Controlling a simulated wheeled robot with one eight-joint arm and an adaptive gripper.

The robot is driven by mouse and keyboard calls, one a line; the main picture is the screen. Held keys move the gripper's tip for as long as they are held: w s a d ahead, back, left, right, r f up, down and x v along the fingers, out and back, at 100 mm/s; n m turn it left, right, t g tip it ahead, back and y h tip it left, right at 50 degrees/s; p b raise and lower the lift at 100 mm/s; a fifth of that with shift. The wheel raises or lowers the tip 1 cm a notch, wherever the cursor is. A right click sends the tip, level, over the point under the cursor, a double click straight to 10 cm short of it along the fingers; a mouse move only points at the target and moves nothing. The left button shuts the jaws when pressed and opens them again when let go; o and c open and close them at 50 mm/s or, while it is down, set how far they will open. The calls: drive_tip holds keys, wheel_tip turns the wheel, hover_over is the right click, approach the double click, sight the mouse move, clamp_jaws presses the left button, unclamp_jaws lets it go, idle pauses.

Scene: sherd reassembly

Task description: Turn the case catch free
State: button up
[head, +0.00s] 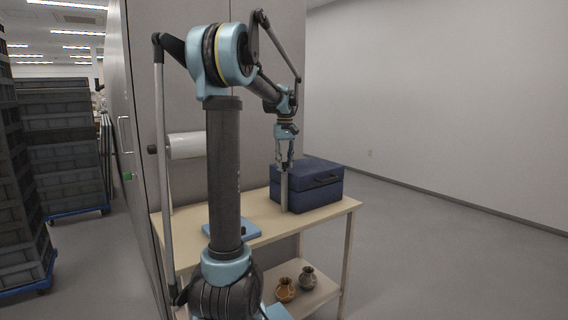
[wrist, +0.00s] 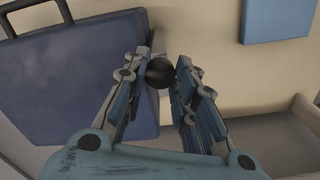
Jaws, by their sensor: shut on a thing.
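The dark blue case (head: 318,190) stands closed on the table, with its black handle on the front side. It fills the left of the wrist view (wrist: 85,90). The case catch shows as a round black knob (wrist: 160,73) beside the case's edge, with a pale upright piece (head: 284,192) in the head view at the case's left end. My gripper (head: 284,163) is over that end. In the wrist view its fingers (wrist: 165,76) are closed about the knob, one on each side. The knob's underside and the catch's mounting are hidden.
The tan table (head: 340,207) has a blue flat pad (head: 243,229) left of the case. Two small jars, one orange-brown (head: 286,289) and one grey (head: 308,278), stand on the lower shelf. A tall grey cabinet is behind the table. Stacked crates (head: 62,150) stand far left; the right floor is clear.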

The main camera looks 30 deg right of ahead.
drive_tip(key=shift+w+a+n, duration=0.1)
drive_tip(key=shift+n, duration=0.5)
drive_tip(key=o, duration=1.1)
wheel_tip(320, 180, up, 12)
drive_tip(key=shift+f, duration=0.1)
idle(0.4)
